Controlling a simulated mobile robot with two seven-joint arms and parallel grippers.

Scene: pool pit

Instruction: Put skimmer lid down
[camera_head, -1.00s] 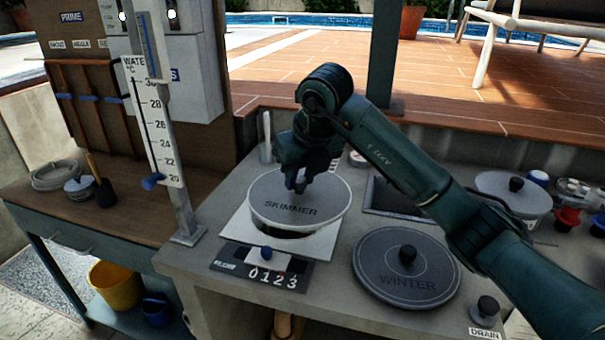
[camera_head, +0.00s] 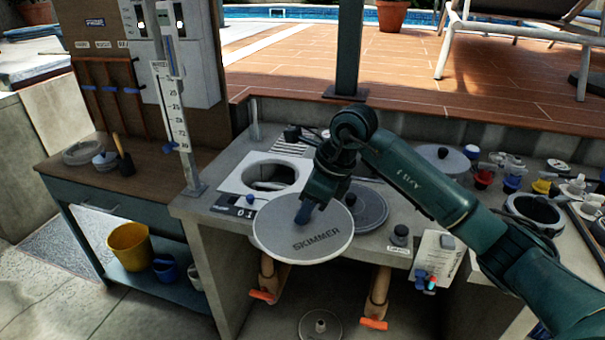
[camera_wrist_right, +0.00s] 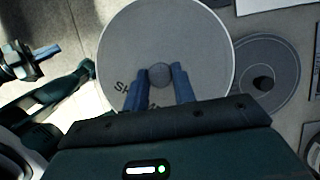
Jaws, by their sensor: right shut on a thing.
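The skimmer lid (camera_head: 300,240), a round light-grey disc marked SKIMMER, hangs out over the bench's front edge, slightly tilted. My right gripper (camera_head: 304,214) is shut on its central knob (camera_wrist_right: 160,74); the right wrist view shows blue fingers either side of the knob. The round skimmer opening (camera_head: 268,180) lies uncovered in its white plate (camera_head: 234,182) behind the lid. The darker winter lid (camera_head: 374,213) lies on the bench, partly hidden by my right gripper and the skimmer lid. In the wrist view, a dark part with a bluish bar (camera_wrist_right: 45,52) may be my left gripper.
The grey bench top (camera_head: 200,206) has a small bare area at left. A drain plug (camera_head: 400,233) stands right of the winter lid. Orange-handled pipes (camera_head: 375,300) run below the bench. Buckets (camera_head: 130,246) stand on a low shelf at left. Small items crowd the right side.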

